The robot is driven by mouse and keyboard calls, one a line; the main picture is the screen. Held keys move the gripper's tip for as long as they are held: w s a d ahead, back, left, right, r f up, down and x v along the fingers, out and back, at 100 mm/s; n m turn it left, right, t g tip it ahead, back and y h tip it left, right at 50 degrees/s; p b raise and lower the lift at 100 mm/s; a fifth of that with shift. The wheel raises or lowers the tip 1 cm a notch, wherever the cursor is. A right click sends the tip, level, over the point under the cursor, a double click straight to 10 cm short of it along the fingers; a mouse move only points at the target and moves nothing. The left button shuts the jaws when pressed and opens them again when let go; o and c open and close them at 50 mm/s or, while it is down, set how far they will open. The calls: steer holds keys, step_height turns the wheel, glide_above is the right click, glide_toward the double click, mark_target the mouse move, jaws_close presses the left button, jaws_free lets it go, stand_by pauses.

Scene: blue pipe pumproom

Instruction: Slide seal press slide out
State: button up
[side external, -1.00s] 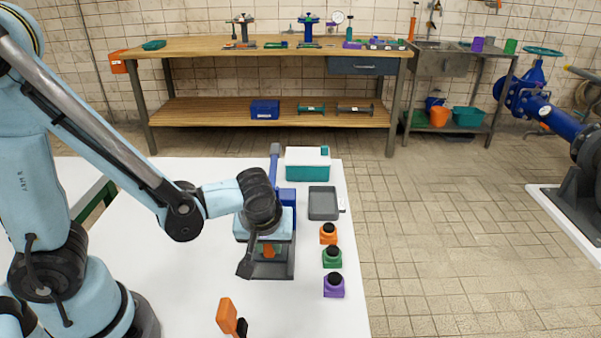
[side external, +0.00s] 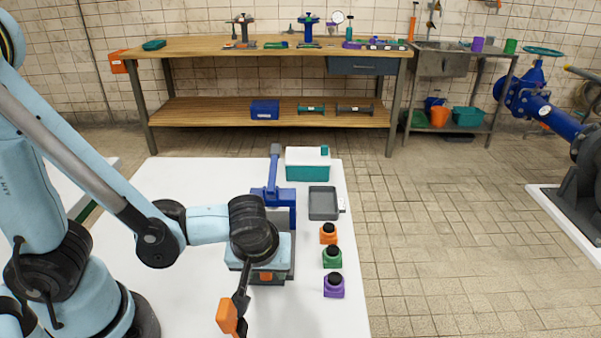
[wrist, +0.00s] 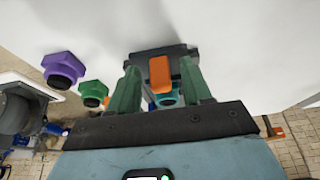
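The seal press shows in the side external view as a blue frame (side external: 282,196) with a raised lever, upright on the white table. In the wrist view, my gripper's green fingers (wrist: 160,84) stand one on each side of the orange tab (wrist: 160,74). Gaps show on both sides of the tab, so the fingers look open around it. Contact is unclear.
To the press's right are a grey tray (side external: 323,203) and orange (side external: 328,235), green (side external: 332,257) and purple (side external: 334,286) knobbed blocks. A teal-and-white box (side external: 307,165) stands behind. An orange object (side external: 227,316) is at the near left. The table's right edge is close.

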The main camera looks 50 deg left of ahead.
steer(key=shift+w+a, duration=0.1)
steer(key=w+a, duration=0.6)
steer(key=shift+w+a, duration=0.35)
steer(key=shift+a, duration=0.05)
steer(key=shift+r, duration=0.3)
steer(key=s+r+m+t+h, duration=0.3)
steer(key=s+r+m, duration=0.1)
steer(key=r+m, duration=0.4)
steer(key=shift+a+r+m+t, duration=0.35)
steer(key=shift+r+m+t, duration=0.05)
steer(key=shift+r, duration=1)
